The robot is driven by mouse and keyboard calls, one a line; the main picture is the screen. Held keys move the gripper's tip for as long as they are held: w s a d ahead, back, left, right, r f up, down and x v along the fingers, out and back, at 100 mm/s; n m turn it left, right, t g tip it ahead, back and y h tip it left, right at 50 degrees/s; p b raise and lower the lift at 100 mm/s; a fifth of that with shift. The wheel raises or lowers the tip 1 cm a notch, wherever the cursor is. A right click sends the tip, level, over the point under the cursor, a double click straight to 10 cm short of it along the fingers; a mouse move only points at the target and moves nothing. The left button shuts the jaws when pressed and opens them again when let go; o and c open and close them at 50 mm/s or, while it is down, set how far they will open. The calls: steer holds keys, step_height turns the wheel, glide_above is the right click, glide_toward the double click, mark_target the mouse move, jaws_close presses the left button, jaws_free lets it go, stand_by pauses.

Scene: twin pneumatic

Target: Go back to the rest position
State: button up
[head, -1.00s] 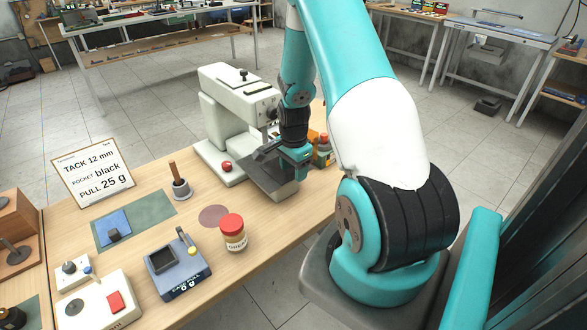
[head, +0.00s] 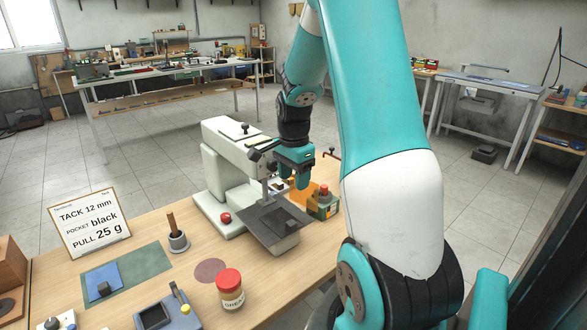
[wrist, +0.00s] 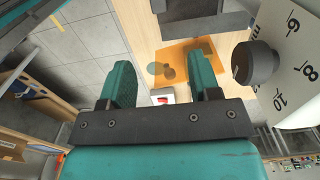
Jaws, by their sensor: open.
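My gripper (head: 297,184) hangs beside the white sewing-machine-like device (head: 229,165), above and behind its dark slanted plate (head: 272,222). In the wrist view its two teal fingers (wrist: 163,88) stand apart with nothing held between them. Beyond the fingers, an orange translucent panel (wrist: 188,62) lies over the wooden table. A dark knob (wrist: 254,63) on the device's numbered white dial (wrist: 300,50) is close on the right of the wrist view.
A small container with a red top (head: 323,203) stands right of the plate. A red-lidded jar (head: 230,289), a wooden-handled tool in a grey holder (head: 177,236) and a sign card (head: 88,222) are on the table. Open floor (head: 130,150) lies behind it.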

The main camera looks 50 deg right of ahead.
steer(key=shift+r, duration=1.5)
steer(key=a+r+n+t+y, duration=0.1)
steer(key=a+r+n, duration=0.2)
steer(key=a+n, duration=0.55)
steer(key=a+r+n+y, duration=0.15)
steer(key=a+n, duration=0.25)
steer(key=a, duration=0.9)
steer(key=s+a+r+n, duration=0.1)
steer(key=s+a+n, duration=0.5)
steer(key=a, duration=0.1)
steer(key=s+a+r+n+y, duration=0.1)
steer(key=s+a+r+n, duration=0.1)
steer(key=s+a+n, duration=0.4)
steer(key=shift+a+r+n+g, duration=0.35)
steer(key=shift+a+n, duration=0.3)
steer(key=shift+a, duration=0.55)
steer(key=shift+s+a+n+y, duration=0.2)
steer(key=shift+s+a+n, duration=0.2)
steer(key=shift+s, duration=0.25)
steer(key=shift+s+a+n+y, duration=0.15)
steer(key=shift+s+a+n, duration=0.15)
steer(key=shift+s+n, duration=0.25)
steer(key=c, duration=0.5)
steer(key=shift+s, duration=0.1)
jaws_close()
steer(key=shift+a, duration=0.1)
